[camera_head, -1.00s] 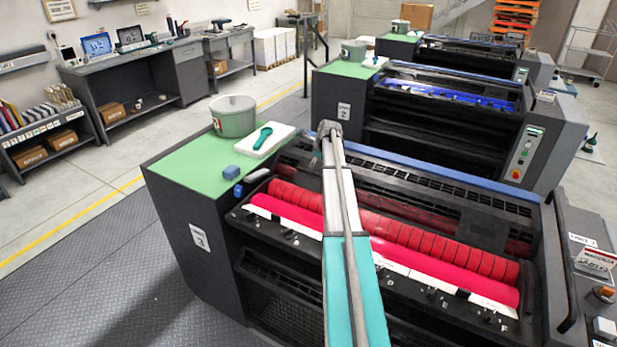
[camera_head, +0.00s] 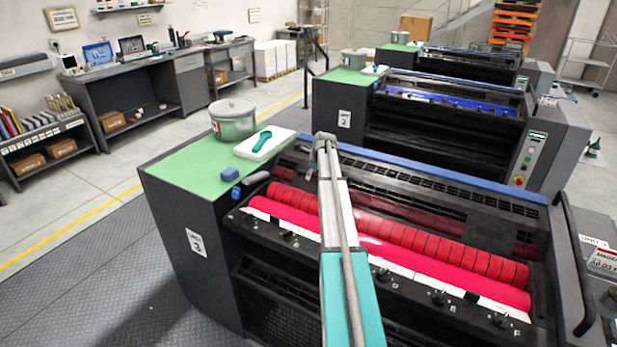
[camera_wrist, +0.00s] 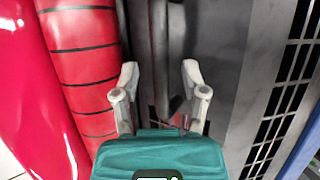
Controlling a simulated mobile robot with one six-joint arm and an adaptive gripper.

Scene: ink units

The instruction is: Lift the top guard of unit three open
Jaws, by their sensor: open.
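Unit three (camera_head: 163,235) is the nearest machine, marked with a 3 on its dark side. Its dark slotted top panel (camera_head: 430,195), apparently the top guard, lies low behind the red rollers (camera_head: 420,243), with a blue strip along its far edge. The slots also show at the right of the wrist view (camera_wrist: 285,100). My gripper (camera_wrist: 160,78) is open and empty, its pale fingers apart above a dark bar and grey panel beside the red roller. I cannot tell whether the fingers touch anything. In the head view my arm reaches over the rollers and the fingertips are hard to make out.
A dark rail (camera_head: 574,260) rises at the right end. Unit two (camera_head: 440,120) stands behind. Open floor lies left.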

